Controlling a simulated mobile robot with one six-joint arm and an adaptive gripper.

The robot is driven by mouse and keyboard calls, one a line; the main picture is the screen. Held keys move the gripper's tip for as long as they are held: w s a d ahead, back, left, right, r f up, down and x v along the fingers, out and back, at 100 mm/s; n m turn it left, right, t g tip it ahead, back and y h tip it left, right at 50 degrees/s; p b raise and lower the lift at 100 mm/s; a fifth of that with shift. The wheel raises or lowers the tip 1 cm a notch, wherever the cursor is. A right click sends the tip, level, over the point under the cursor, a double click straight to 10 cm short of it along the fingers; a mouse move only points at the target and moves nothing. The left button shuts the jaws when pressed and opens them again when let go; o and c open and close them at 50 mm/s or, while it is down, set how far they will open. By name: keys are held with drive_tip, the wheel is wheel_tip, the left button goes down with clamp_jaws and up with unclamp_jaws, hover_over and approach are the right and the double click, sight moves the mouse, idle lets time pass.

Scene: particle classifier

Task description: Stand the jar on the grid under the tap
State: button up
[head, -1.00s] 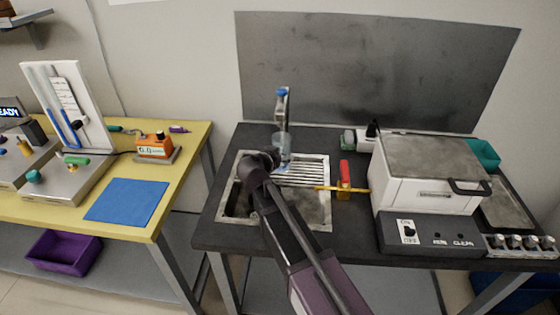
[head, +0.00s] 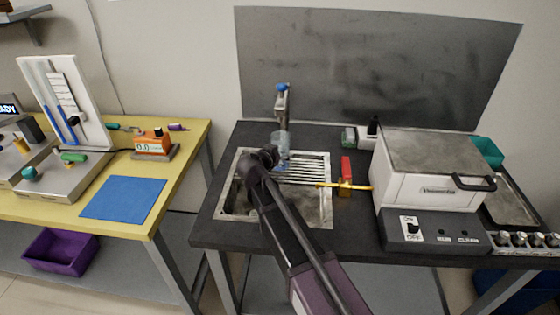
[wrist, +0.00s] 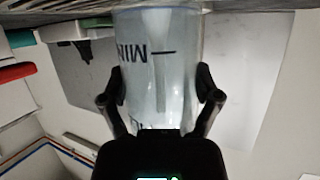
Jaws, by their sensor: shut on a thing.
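The jar (wrist: 160,75) is clear, with dark lettering and a mark line on its side. In the wrist view my gripper (wrist: 160,85) is shut on it, one finger on each side. In the head view the jar (head: 281,142) is below the blue-topped tap (head: 282,97), at the back of the sink. The grid (head: 311,168) is a set of metal bars over the sink's back right part. My gripper (head: 272,156) and arm partly cover the jar's lower part. I cannot tell whether the jar's base touches the grid.
A white machine (head: 428,175) stands further right. The sink basin (head: 240,200) is open at front left. A yellow table (head: 185,140) is at left.

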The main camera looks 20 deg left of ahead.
drive_tip(key=shift+f+b, duration=0.3)
drive_tip(key=shift+f, duration=0.3)
drive_tip(key=shift+f, duration=0.15)
drive_tip(key=o, duration=1)
drive_tip(key=shift+r, duration=0.2)
drive_tip(key=shift+s+r, duration=0.1)
drive_tip(key=p+v, duration=0.4)
drive_tip(key=v, duration=0.7)
drive_tip(key=shift+s+p, duration=0.35)
drive_tip(key=shift+s, duration=0.05)
drive_tip(key=shift+a, duration=0.15)
